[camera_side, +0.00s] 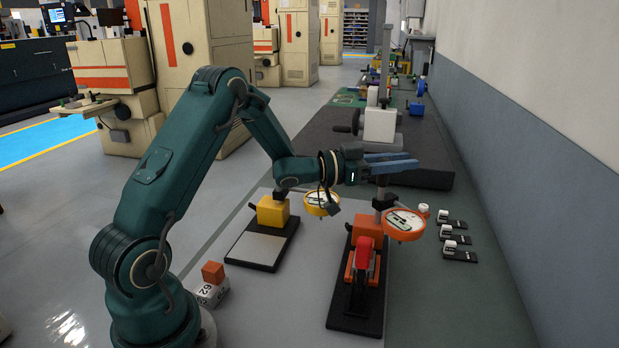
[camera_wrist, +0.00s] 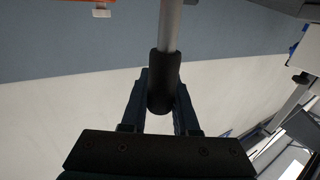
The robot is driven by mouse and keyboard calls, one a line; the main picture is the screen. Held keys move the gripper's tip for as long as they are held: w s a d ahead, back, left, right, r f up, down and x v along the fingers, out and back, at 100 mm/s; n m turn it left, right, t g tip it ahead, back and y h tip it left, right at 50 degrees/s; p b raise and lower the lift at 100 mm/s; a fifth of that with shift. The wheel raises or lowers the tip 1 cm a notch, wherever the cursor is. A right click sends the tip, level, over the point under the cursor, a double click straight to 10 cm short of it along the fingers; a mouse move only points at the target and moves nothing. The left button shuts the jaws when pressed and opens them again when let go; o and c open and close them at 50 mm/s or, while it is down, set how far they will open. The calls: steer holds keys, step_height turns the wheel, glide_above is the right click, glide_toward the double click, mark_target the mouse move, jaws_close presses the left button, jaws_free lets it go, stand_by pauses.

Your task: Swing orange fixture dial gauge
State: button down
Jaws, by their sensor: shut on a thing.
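The orange fixture (camera_side: 347,268) stands on a black base plate (camera_side: 355,318), with a red part (camera_side: 363,258) on it. Its orange-rimmed dial gauge (camera_side: 404,224) lies face up at the upper right of the fixture. An upright post (camera_side: 382,198) rises beside the gauge. My gripper (camera_side: 392,163) is level above the fixture, with its fingers pointing right. In the wrist view my gripper (camera_wrist: 160,108) is shut on a black sleeve (camera_wrist: 164,80) around a grey rod (camera_wrist: 171,25). The fingertips are partly hidden by the sleeve.
A yellow fixture (camera_side: 272,211) with a yellow dial gauge (camera_side: 321,203) stands to the left. Several small black clamps (camera_side: 453,235) lie at right, near the wall. A dark surface plate (camera_side: 425,175) is behind.

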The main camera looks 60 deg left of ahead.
stand_by(0.4)
steer(key=c, duration=0.7)
jaws_free()
steer(key=shift+v, duration=2.55)
